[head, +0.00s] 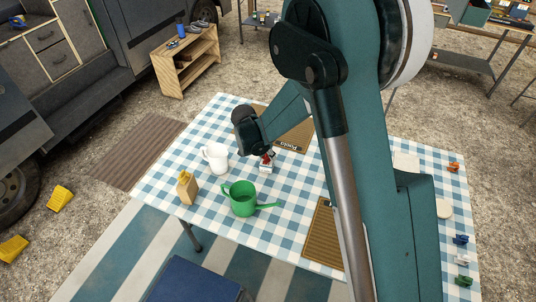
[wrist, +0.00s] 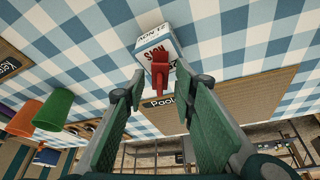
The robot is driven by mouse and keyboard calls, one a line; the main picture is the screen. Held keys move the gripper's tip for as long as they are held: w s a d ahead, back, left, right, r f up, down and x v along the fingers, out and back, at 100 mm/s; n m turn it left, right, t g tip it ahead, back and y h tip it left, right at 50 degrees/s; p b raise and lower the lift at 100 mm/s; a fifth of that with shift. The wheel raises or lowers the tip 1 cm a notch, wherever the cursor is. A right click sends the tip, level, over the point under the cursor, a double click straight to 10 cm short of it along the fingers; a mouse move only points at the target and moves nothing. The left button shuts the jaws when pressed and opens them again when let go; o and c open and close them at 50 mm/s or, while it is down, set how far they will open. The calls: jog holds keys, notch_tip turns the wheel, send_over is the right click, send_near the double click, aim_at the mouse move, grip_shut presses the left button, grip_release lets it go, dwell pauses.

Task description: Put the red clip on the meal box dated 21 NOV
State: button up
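The meal box (wrist: 152,42) is a small white and blue carton, upside down in the wrist view, with "21 NOV" printed on its end. In the head view the box (head: 265,169) stands on the checked cloth, partly covered by my gripper. The red clip (wrist: 160,75) is at the box's near edge and overlaps it in the wrist view; whether its jaws grip the edge I cannot tell. In the head view the clip (head: 268,155) is a small red patch. My gripper (wrist: 160,78) has its fingers apart on either side of the clip, with gaps visible.
A brown mat labelled "Paolo" (wrist: 220,100) lies beside the box. Orange (head: 454,166), blue (head: 460,239), white (head: 462,260) and green (head: 463,281) clips lie along the right edge.

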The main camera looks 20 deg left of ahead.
jog(key=shift+r, duration=0.1)
jog(key=p+v, duration=0.1)
jog(key=v, duration=1.1)
jog(key=shift+p, duration=0.3)
jog(key=shift+d, duration=0.1)
dwell(0.4)
